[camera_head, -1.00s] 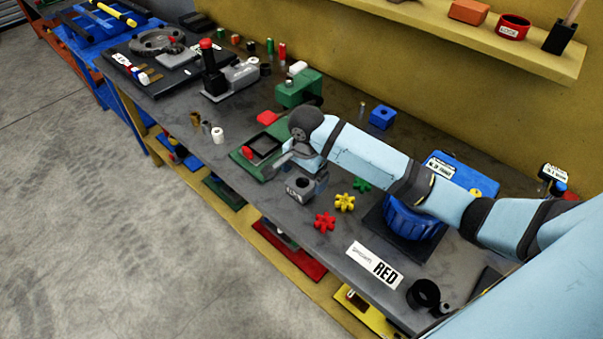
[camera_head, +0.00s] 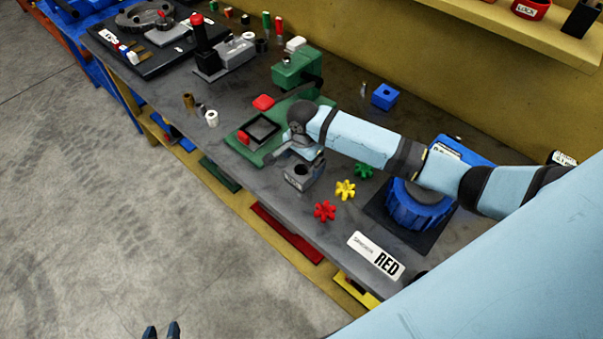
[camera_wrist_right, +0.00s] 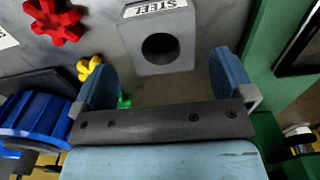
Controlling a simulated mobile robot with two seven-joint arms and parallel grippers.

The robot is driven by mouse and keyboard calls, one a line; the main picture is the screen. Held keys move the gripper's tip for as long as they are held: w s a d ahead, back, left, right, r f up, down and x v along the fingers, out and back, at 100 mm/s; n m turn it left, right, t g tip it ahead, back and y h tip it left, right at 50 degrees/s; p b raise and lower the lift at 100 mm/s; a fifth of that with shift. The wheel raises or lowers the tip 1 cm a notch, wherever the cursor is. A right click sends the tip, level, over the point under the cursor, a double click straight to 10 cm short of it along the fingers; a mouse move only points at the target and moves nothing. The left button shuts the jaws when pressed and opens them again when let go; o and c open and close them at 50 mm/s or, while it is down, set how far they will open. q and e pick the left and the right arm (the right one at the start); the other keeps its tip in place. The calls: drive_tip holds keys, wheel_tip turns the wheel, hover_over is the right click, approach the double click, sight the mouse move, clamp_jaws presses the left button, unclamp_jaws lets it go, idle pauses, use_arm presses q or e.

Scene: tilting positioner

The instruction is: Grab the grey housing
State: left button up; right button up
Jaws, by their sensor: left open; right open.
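The grey housing (camera_head: 299,179) is a block with a round hole and a white label, standing on the dark bench top. In the right wrist view the housing (camera_wrist_right: 135,40) shows a label reading STEEL. My right gripper (camera_head: 297,152) is at the housing, beside its upper end in the head view. In the wrist view the right gripper (camera_wrist_right: 160,62) is open, with the housing just beyond and between its blue fingertips and a gap on each side.
Red (camera_head: 325,211), yellow (camera_head: 345,189) and green (camera_head: 364,170) star-shaped pieces lie right of the housing. A green fixture (camera_head: 262,133) stands to its left, and a blue ribbed drum (camera_head: 420,205) further right. A RED sign (camera_head: 376,256) lies near the front edge.

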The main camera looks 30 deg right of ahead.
sight(301, 173)
wheel_tip(301, 173, down, 5)
drive_tip(key=shift+a+f+p, duration=0.1)
drive_tip(key=shift+a+p, duration=0.05)
drive_tip(key=shift+p, duration=0.2)
drive_tip(key=shift+c, duration=0.2)
drive_tip(key=c, duration=1.5)
drive_tip(key=shift+r, duration=0.2)
